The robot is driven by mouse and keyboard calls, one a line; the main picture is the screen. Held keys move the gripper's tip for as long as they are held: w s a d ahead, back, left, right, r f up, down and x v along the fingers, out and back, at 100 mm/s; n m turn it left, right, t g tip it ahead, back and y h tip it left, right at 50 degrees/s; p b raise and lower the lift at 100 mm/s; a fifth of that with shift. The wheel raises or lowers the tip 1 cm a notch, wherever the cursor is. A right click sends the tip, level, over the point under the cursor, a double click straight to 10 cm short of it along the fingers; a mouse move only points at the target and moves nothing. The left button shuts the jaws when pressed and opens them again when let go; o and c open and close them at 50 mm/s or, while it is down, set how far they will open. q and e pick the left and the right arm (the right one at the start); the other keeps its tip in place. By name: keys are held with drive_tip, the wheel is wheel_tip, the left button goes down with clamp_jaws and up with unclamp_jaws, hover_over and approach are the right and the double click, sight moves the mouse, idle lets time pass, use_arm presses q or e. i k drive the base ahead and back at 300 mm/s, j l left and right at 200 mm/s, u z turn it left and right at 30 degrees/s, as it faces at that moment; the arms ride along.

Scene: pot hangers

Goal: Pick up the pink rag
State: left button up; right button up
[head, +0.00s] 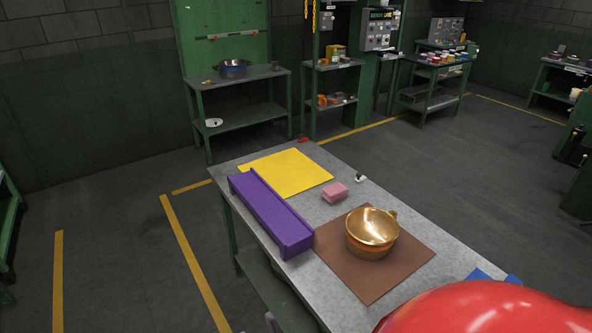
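The pink rag (335,192) is a small folded block lying on the grey table (318,212). It sits between the yellow sheet and the brown mat, apart from both or nearly touching the mat's far corner. No gripper can be made out in the head view. A large glossy red shape (490,310) fills the bottom right corner; I cannot tell what it is.
A gold pot (371,232) stands on a brown mat (375,285) nearer than the rag. A purple tray (268,213) lies along the left edge, with a yellow sheet (287,172) behind. A small black-and-white item (361,178) is right of the rag. Green shelves stand beyond.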

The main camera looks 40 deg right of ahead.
sight(335, 192)
drive_tip(key=i, duration=2.55)
drive_tip(key=i+z, duration=0.2)
drive_tip(key=z, duration=0.25)
drive_tip(key=i+j+z, duration=0.1)
drive_tip(key=z, duration=0.3)
drive_tip(key=i+j+z, duration=0.15)
drive_tip(key=z, duration=0.3)
drive_tip(key=i+j+z, duration=0.25)
drive_tip(key=z, duration=0.2)
